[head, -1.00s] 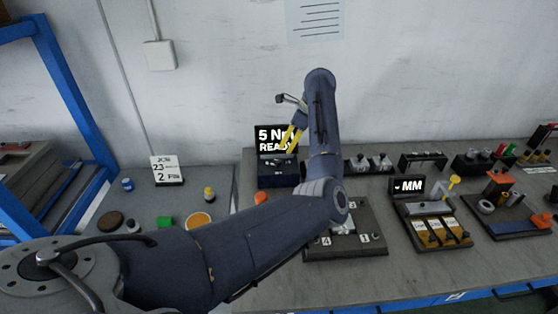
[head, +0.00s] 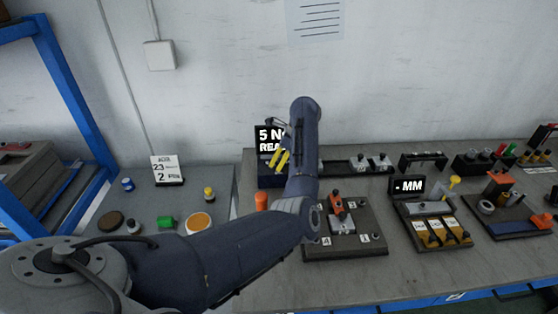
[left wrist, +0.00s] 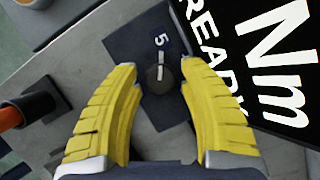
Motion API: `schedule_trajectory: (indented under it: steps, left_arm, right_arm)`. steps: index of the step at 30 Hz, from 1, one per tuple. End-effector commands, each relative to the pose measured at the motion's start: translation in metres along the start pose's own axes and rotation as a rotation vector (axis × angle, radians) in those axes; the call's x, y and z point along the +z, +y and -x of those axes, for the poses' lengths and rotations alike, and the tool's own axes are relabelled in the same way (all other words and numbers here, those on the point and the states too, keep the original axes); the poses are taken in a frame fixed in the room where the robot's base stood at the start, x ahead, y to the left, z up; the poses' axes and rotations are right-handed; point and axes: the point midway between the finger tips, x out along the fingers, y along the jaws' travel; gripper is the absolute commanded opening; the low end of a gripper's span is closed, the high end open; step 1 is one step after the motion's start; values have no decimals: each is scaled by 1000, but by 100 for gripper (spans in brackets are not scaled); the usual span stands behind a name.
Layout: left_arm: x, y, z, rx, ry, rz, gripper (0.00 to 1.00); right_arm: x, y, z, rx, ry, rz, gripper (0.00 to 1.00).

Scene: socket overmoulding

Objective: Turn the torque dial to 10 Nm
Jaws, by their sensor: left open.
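The torque unit has a black display (head: 268,140) in the head view, partly hidden by my left arm. The part I can see reads 5 and READY, and Nm shows large in the left wrist view (left wrist: 270,60). The dark round torque dial (left wrist: 160,74) sits on the unit's dark panel, with its pale pointer line toward the 5 mark. My left gripper (head: 279,160) is open, with yellow fingers. In the left wrist view its fingertips (left wrist: 160,75) appear on either side of the dial, and I cannot tell whether they touch it. My right gripper is not in view.
A plate with a clamp fixture (head: 341,222) stands right of my forearm. A gauge with an MM display (head: 409,186) is further right. An orange cylinder (head: 261,201) stands close to my left arm. A calendar (head: 167,170) and small pots are on the left table.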

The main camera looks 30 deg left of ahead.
Motion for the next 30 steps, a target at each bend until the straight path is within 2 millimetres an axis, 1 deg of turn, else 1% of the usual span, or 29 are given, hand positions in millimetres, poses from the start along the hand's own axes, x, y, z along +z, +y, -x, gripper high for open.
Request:
schedule_trajectory:
  steps: [3,4,15,25,30]
  left_arm:
    - [0,0,0,0,0,0,41]
    - [0,0,0,0,0,0,44]
    - [0,0,0,0,0,0,1]
    - [1,0,0,0,-1,-2,0]
    - [1,1,0,-14,-1,-33,0]
  right_arm:
    - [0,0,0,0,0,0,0]
    - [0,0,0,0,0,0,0]
    - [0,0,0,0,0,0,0]
    - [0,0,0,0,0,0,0]
    - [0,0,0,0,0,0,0]
